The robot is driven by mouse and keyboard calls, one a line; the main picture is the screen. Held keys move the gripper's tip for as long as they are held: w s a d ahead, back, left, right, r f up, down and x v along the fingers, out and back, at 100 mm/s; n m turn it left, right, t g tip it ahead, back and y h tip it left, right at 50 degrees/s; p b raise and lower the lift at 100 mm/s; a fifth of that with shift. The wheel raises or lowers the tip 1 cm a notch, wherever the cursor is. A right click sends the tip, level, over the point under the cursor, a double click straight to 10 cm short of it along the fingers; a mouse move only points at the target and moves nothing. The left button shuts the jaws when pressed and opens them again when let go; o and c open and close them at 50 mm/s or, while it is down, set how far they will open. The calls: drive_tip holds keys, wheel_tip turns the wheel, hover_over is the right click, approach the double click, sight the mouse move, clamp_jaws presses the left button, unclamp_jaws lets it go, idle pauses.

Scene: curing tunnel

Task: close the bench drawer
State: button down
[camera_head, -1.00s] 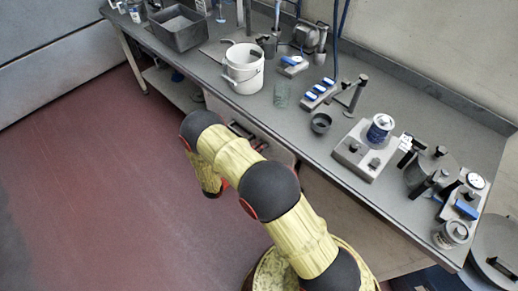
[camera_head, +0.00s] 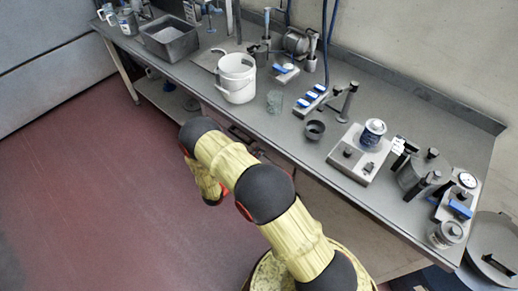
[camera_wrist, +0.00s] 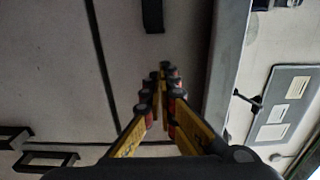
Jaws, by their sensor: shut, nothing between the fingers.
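The bench drawer (camera_head: 262,149) is under the bench's front edge, around the middle of the head view. My arm covers much of it, and I cannot tell how far out it stands. In the wrist view, a pale grey front panel (camera_wrist: 130,55) with a black handle (camera_wrist: 152,16) lies beyond my fingers; I take it for the drawer's front. My gripper (camera_wrist: 164,75) is shut and empty, its fingertips over this panel below the handle in the picture. I cannot tell whether they touch it. The head view does not clearly show the fingers.
The bench top (camera_head: 290,130) carries a white bucket (camera_head: 237,78), a grey bin (camera_head: 169,40), a small dark cup (camera_head: 315,130) and a blue-labelled can (camera_head: 373,132). More black handles (camera_wrist: 46,160) show at the wrist view's lower left. The red floor (camera_head: 90,200) left of my arm is clear.

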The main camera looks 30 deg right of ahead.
drive_tip(key=p+v, duration=0.1)
drive_tip(key=v, duration=1)
drive_tip(key=shift+a, duration=0.15)
